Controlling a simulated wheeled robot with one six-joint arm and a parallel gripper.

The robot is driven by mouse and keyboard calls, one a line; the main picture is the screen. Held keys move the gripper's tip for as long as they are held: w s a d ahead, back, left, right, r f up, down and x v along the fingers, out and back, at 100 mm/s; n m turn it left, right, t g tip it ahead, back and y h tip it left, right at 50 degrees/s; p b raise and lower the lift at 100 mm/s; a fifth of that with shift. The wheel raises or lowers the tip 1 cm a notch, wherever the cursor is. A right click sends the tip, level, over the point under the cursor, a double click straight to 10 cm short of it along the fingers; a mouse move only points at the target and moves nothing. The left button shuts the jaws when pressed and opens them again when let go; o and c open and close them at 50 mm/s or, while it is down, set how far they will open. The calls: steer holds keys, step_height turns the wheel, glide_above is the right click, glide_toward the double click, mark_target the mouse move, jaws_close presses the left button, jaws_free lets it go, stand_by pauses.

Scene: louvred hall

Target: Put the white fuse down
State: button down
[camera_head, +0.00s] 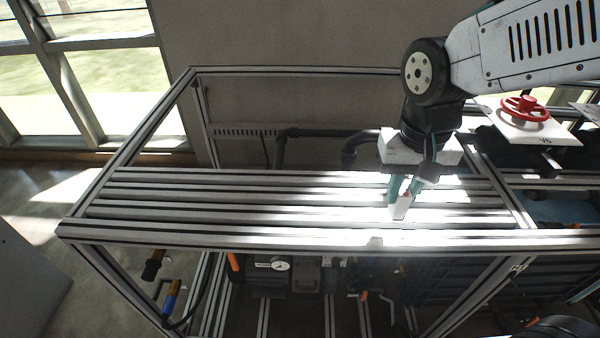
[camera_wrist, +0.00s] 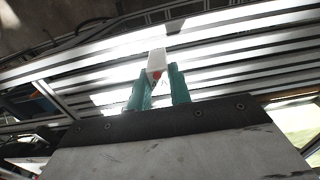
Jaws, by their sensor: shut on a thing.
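The white fuse (camera_head: 401,206) is between the teal fingers of my gripper (camera_head: 402,194), low over the slatted metal bench top (camera_head: 250,203). The gripper is shut on it and points down. In the wrist view the white fuse (camera_wrist: 156,62) stands out past the fingertips of my gripper (camera_wrist: 160,80), with a red spot near its lower end. Glare on the slats hides whether the fuse touches the bench.
The bench top is bare to the left of the gripper. A red handwheel (camera_head: 525,108) on a white plate stands at the right. A round gauge (camera_head: 281,265) and piping sit below the bench. Dark pipes (camera_head: 320,134) run behind it.

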steer(key=w+a, duration=0.3)
steer(key=w+a+f, duration=0.1)
steer(key=w+a, duration=0.2)
steer(key=a, duration=0.1)
steer(key=w+a, duration=0.3)
steer(key=a, duration=0.1)
steer(key=shift+w+a+f, duration=0.1)
steer(key=shift+a+f, duration=0.1)
steer(key=shift+w+a+f, duration=0.2)
step_height(320, 180, down, 3)
steer(key=shift+f, duration=0.1)
steer(key=c, duration=1.3)
jaws_free()
